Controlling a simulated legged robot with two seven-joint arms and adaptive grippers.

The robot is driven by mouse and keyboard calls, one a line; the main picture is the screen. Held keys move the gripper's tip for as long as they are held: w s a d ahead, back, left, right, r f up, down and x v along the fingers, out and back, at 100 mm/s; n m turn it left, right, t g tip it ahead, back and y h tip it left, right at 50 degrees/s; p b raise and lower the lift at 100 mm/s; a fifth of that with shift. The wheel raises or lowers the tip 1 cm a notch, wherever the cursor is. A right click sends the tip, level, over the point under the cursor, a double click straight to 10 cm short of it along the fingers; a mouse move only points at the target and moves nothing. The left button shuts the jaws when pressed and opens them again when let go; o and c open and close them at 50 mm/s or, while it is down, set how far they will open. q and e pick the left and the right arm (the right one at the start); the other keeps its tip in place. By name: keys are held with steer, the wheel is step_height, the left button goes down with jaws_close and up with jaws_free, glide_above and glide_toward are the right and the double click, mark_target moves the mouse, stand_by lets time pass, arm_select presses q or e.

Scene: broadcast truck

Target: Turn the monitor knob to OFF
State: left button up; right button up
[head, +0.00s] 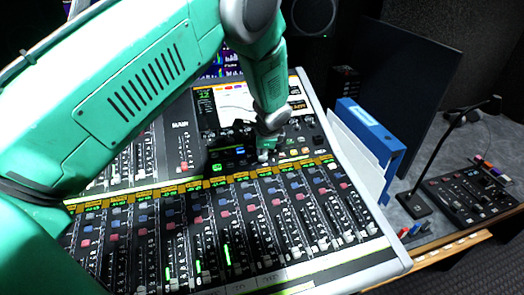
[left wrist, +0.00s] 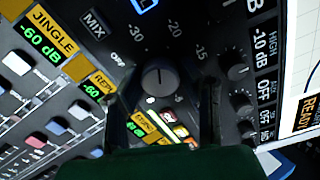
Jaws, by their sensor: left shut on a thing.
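The monitor knob (left wrist: 160,78) is a round dark knob on the console panel, in the middle of the left wrist view. Printed marks ring it, with OFF at its upper left and -30, -20 and -15 running clockwise. In the head view my left gripper (head: 267,146) reaches down to the console's upper right part, and the knob is hidden there. My right gripper is not in view.
The mixing console (head: 385,258) has rows of faders and small knobs close around. Smaller knobs (left wrist: 238,72) sit right of the gripped one in the wrist view. A blue binder (head: 370,130), a microphone (head: 430,165) and a small control panel (head: 470,195) stand to the right.

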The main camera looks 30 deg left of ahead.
arm_select(q)
steer(key=n, duration=0.4)
steer(key=shift+w+d+n, duration=0.1)
steer(key=shift+d+n, duration=0.15)
steer(key=shift+n, duration=0.05)
steer(key=n, duration=0.3)
steer(key=shift+n+b, duration=0.3)
steer(key=shift+b, duration=0.1)
steer(key=n, duration=0.4)
steer(key=shift+w+a+r+n, duration=0.1)
steer(key=shift+w+r+n, duration=0.05)
steer(key=shift+n, duration=0.65)
steer(key=shift+w+a+r, duration=0.1)
steer(key=shift+a+r, duration=0.05)
steer(key=o, duration=1.1)
steer(key=shift+o, duration=0.2)
steer(key=v, duration=1.1)
steer(key=shift+d+r, duration=0.2)
steer(key=shift+d, duration=0.15)
